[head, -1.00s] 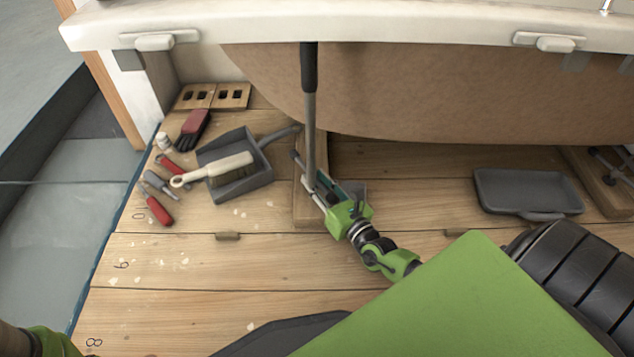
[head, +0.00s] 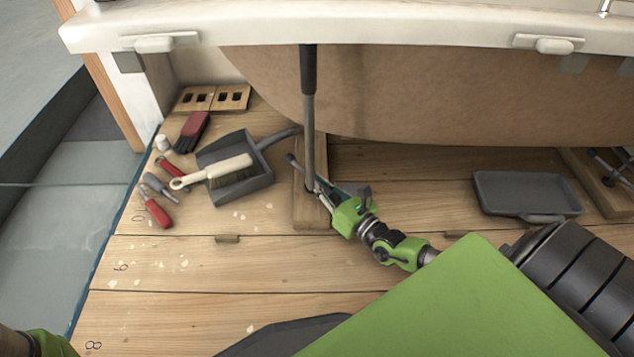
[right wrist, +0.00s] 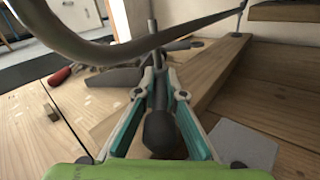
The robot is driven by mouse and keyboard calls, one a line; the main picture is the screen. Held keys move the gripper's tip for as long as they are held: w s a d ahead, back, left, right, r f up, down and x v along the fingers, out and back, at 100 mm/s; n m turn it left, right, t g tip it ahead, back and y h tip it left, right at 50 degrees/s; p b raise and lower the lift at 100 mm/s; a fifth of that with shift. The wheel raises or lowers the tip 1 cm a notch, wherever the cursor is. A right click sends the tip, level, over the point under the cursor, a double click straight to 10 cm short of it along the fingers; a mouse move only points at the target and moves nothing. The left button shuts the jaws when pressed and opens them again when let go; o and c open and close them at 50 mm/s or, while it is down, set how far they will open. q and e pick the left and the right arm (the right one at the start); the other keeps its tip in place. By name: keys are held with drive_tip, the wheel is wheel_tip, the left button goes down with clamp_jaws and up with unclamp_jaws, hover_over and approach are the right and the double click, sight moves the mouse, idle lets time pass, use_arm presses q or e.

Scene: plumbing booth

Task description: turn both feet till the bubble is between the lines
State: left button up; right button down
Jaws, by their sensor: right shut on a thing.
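The left foot shows in the head view as an upright grey rod (head: 309,130) with a black upper part, standing over a wooden board (head: 309,217). A dark bar (head: 294,162) sticks out low beside it. My right gripper (head: 325,195) is at the base of this rod. In the right wrist view its teal fingers (right wrist: 158,100) are closed around a dark, round-ended bar (right wrist: 163,132). The right foot (head: 612,168) stands at the right edge on another board. The bubble and its lines are not visible. My left gripper is out of view.
The bath rim (head: 350,27) and brown bath side (head: 430,95) hang above the work area. A dustpan (head: 240,185) with a brush and several red-handled tools (head: 155,208) lie at left. A grey tray (head: 527,193) lies at right. Bare planks (head: 210,265) are in front.

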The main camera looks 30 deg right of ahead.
sight(339, 202)
drive_tip(key=c, duration=2.1)
unclamp_jaws()
drive_tip(key=s, duration=0.4)
drive_tip(key=s+d, duration=0.1)
drive_tip(key=s, duration=0.7)
drive_tip(key=shift+d, duration=0.35)
